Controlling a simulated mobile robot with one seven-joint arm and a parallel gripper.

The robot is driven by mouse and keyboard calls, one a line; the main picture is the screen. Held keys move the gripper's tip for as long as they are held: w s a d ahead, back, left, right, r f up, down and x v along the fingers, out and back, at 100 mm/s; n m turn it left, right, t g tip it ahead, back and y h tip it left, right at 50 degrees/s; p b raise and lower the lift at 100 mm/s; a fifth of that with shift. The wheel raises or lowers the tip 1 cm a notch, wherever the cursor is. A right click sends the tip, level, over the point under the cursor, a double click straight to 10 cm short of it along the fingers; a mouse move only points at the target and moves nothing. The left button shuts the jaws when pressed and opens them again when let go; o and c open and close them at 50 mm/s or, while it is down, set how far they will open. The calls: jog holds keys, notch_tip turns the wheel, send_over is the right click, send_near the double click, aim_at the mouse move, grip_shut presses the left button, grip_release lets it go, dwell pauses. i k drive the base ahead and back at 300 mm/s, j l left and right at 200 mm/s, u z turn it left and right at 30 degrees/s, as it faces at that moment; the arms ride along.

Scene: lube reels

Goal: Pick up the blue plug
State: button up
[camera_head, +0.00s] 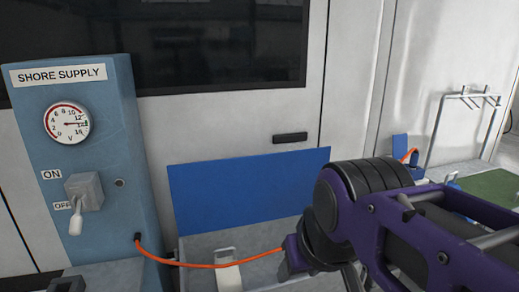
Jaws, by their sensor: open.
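A small blue block (400,146) with an orange cable beside it stands at the back right, behind my arm. It may be the blue plug, but it is too small to tell. Another orange cable (215,265) runs from the shore supply box to the right and goes out of sight at my wrist, so its far end is hidden. My purple and black arm comes in from the right. My gripper (298,260) is low in the middle, mostly hidden by the wrist. It is open, and I see nothing held in it.
The blue-grey shore supply box (105,165) stands at left, with a gauge and a lever (76,215) pointing down by OFF. A blue panel (240,190) stands behind a grey surface (215,243). A metal rack (440,120) and a green surface (490,186) are at right.

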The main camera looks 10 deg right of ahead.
aim_at(414, 156)
jog(key=l+u, duration=0.3)
jog(key=l, duration=1.1)
jog(key=k+l+u, duration=0.15)
jog(key=l, duration=0.4)
jog(key=k+l, duration=0.1)
jog(key=l, duration=0.5)
jog(key=u, duration=0.05)
